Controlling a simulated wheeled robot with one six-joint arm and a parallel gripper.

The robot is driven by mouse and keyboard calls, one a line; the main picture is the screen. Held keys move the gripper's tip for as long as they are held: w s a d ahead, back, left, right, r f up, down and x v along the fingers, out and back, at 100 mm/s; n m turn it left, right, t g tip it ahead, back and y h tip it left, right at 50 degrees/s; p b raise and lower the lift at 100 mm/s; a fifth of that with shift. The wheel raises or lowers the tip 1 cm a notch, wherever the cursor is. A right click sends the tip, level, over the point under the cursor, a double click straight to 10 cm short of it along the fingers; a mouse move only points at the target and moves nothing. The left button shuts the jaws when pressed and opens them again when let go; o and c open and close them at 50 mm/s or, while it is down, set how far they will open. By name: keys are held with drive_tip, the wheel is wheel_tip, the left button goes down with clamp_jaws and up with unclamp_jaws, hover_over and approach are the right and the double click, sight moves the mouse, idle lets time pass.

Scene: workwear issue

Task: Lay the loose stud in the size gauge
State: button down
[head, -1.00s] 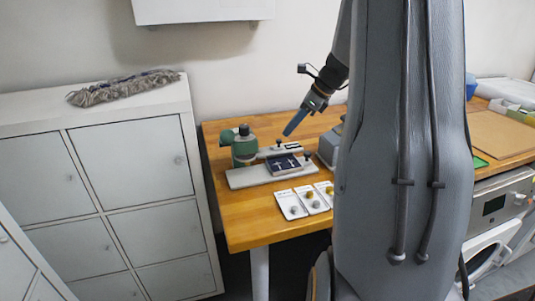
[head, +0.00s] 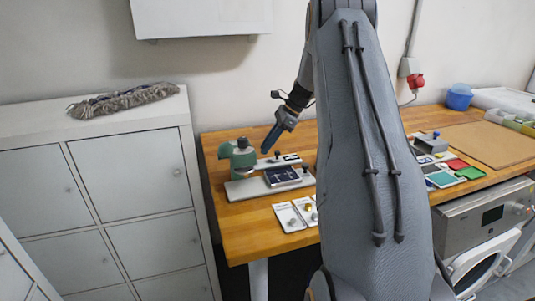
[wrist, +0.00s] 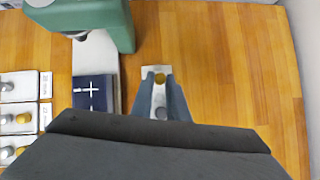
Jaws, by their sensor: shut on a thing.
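My gripper (wrist: 161,76) is shut on the gold-coloured loose stud (wrist: 160,77), held between its blue-grey fingertips. The stud is too small to make out in the head view, where my gripper (head: 268,149) points down and left over the table. The size gauge seems to be the pale strip (wrist: 155,101) seen between and below my fingers; in the head view the gauge (head: 265,164) lies behind the dark box. I cannot tell the gap between stud and gauge.
A green press (head: 238,157) stands left on a pale base plate (head: 240,189). A navy box with white crosses (wrist: 88,92) sits beside the gauge. Several white cards with studs (head: 289,216) lie at the table's front. Bare wood (wrist: 225,70) lies on the wall side.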

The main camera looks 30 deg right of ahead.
sight(261, 163)
drive_tip(key=shift+f+p, duration=0.55)
drive_tip(key=shift+f, duration=1.45)
drive_tip(key=shift+f, duration=0.1)
drive_tip(key=shift+f, duration=0.1)
drive_tip(key=c, duration=1.7)
unclamp_jaws()
drive_tip(key=shift+r, duration=0.3)
drive_tip(key=b+v, duration=0.3)
drive_tip(key=v, duration=0.9)
drive_tip(key=shift+f+b, duration=0.1)
drive_tip(key=shift+b, duration=0.3)
